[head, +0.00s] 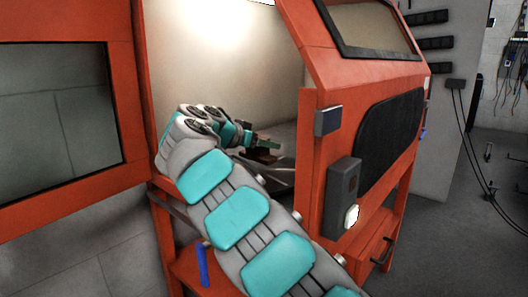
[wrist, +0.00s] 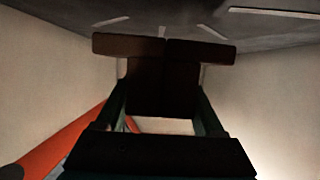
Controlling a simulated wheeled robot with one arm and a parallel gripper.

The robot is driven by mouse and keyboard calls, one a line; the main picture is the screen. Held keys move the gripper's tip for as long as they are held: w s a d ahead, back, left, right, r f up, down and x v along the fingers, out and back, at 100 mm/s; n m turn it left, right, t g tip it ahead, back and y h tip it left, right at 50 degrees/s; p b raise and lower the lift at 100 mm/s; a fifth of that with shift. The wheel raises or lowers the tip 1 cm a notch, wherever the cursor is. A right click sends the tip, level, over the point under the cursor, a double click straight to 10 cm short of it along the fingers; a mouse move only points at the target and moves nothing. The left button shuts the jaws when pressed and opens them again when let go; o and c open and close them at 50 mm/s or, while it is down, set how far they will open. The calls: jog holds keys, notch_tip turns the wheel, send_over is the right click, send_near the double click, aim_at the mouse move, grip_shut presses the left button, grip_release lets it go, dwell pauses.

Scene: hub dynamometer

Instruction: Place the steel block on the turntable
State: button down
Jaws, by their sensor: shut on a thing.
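My gripper (head: 262,145) reaches through the open doorway of the orange-red machine. It is shut on a dark, brownish block (head: 262,156), which I take to be the steel block. In the wrist view the dark block (wrist: 163,88) fills the space between the fingers, with two brown bars across its far end; shadow hides its details. A grey surface with pale radial marks, probably the turntable (wrist: 185,16), shows beyond the block in the wrist view. In the head view a grey surface (head: 284,134) shows beside the gripper. I cannot tell whether the block touches it.
The machine's orange-red door frame (head: 312,165) stands close to the right of my arm. The open door (head: 60,110) with a dark window is at the left. A grey control box (head: 342,185) juts from the front. Pale inner walls (wrist: 270,85) flank the gripper.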

jog(key=shift+f, duration=1.15)
jog(key=shift+f, duration=0.2)
grip_release()
jog(key=shift+r, duration=0.15)
jog(key=shift+s+r, duration=0.1)
jog(key=shift+s, duration=0.05)
jog(key=b+v, duration=0.1)
jog(key=v, duration=1)
jog(key=shift+s+a+r, duration=0.2)
jog(key=shift+s, duration=0.05)
